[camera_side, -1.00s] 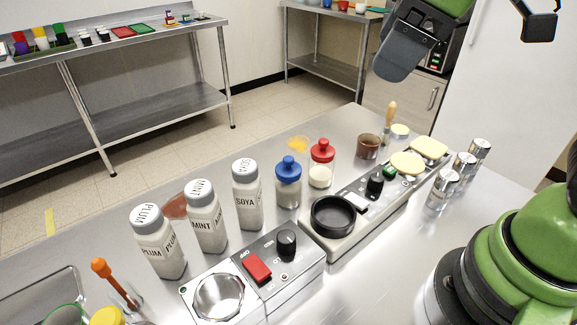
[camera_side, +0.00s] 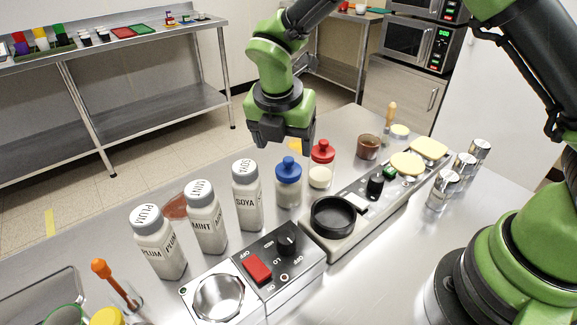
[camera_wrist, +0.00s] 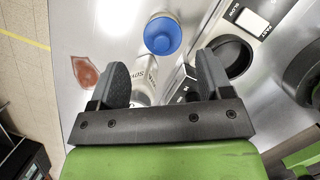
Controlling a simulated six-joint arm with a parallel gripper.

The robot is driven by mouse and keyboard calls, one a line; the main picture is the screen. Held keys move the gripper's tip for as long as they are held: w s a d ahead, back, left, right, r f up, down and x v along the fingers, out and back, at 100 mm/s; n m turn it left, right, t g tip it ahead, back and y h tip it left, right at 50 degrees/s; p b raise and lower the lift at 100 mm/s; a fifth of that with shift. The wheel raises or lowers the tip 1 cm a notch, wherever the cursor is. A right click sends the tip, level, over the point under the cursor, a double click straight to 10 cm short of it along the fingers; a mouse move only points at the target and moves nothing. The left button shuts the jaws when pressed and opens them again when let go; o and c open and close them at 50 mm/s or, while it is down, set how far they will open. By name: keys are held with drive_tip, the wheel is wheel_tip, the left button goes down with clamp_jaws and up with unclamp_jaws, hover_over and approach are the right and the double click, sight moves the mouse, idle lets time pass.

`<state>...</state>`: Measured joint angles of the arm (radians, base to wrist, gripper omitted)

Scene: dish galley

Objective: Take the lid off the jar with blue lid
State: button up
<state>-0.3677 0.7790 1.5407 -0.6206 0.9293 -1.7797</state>
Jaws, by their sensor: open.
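The jar with blue lid (camera_side: 288,186) stands upright on the steel counter, its blue knobbed lid (camera_side: 288,167) on top. In the wrist view the blue lid (camera_wrist: 162,36) shows from above, ahead of the fingertips. My gripper (camera_side: 284,146) is open and empty, pointing down, above and behind the jar in the side view and apart from it. In the wrist view my gripper (camera_wrist: 162,72) has its two dark fingers spread wide, with the soya bottle (camera_wrist: 146,82) partly hidden between and below them.
A red-lidded jar (camera_side: 321,165) stands close right of the blue one. Left are the soya (camera_side: 247,196), mint (camera_side: 205,218) and plum (camera_side: 159,243) bottles. In front are a black round dish (camera_side: 333,216) on a grey unit and a switch box (camera_side: 270,262).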

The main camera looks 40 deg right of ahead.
sight(288, 159)
drive_tip(key=x, duration=0.5)
drive_tip(key=shift+s+d+f, duration=0.1)
drive_tip(key=shift+f, duration=0.15)
drive_tip(key=c, duration=1)
